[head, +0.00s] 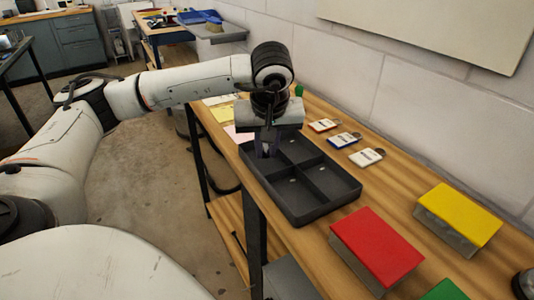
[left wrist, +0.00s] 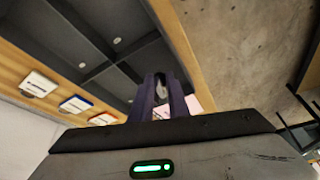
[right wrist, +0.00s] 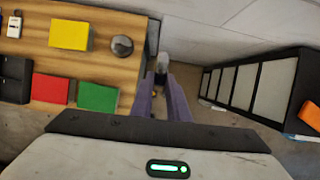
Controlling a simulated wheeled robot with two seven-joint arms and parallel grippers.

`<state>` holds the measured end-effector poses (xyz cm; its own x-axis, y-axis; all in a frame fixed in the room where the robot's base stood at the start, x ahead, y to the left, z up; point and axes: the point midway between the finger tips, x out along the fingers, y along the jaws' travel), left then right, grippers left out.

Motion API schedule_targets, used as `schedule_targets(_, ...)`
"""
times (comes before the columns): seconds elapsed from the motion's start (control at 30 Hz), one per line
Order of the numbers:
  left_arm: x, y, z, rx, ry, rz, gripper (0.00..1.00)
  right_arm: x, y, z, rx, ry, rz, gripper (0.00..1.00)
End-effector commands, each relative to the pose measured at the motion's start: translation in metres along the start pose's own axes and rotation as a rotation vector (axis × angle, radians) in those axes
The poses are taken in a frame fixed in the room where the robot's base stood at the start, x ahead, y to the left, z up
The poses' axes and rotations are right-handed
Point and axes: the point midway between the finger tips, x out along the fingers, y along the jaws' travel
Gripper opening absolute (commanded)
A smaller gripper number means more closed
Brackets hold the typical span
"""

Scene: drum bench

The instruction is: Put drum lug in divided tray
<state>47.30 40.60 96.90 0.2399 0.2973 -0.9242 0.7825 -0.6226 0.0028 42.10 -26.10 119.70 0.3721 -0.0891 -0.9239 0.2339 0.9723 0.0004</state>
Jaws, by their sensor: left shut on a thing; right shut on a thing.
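The dark divided tray (head: 318,210) lies on the wooden bench; it also fills the upper middle of the left wrist view (left wrist: 95,48). My left gripper (head: 266,152) points down at the tray's far-left part. In the left wrist view it is shut on a small pale metallic piece (left wrist: 160,88), which looks like a drum lug and is mostly hidden by the fingers. I cannot tell whether it touches the tray floor. My right gripper (right wrist: 162,85), outside the head view, is shut on a small grey metallic piece (right wrist: 162,64) beyond the bench's end.
Small pale spots show on the tray's compartment floors. Three small labelled cards (head: 345,139) lie behind the tray. Red (head: 376,245), yellow (head: 460,212) and green (right wrist: 98,97) topped blocks stand to its right, near a dark round object (right wrist: 122,46). A wall runs behind the bench.

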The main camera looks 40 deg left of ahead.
Motion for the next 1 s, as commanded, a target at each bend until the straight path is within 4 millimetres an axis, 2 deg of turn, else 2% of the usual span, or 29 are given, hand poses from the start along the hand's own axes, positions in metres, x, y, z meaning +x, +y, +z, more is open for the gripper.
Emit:
schedule_targets(0.1,0.017,-0.001,0.008,0.0,-0.002,-0.004,0.0,-0.001,0.0,0.0,0.0,-0.001,0.0,0.0)
schedule_targets(0.17,0.022,-0.001,0.009,0.0,-0.001,-0.002,0.0,-0.001,0.0,0.0,0.0,-0.001,0.0,0.0)
schedule_targets(0.53,0.028,0.0,0.011,-0.001,-0.001,-0.001,0.0,0.004,0.0,-0.001,0.0,0.0,0.0,0.0)
schedule_targets(0.57,0.027,0.0,0.011,-0.001,0.0,-0.001,0.18,0.003,0.0,-0.001,0.0,-0.001,0.0,0.0)
schedule_targets(0.6,0.026,0.0,0.011,-0.001,-0.001,-0.001,0.23,0.002,0.0,-0.001,0.0,-0.001,0.0,0.0)
schedule_targets(0.87,0.026,0.0,0.011,-0.001,-0.001,-0.001,0.23,0.002,0.0,-0.001,0.0,-0.001,0.0,0.0)
schedule_targets(1.0,0.018,0.0,0.009,0.0,0.0,0.001,0.23,-0.001,0.0,0.0,0.0,0.0,0.0,0.0)
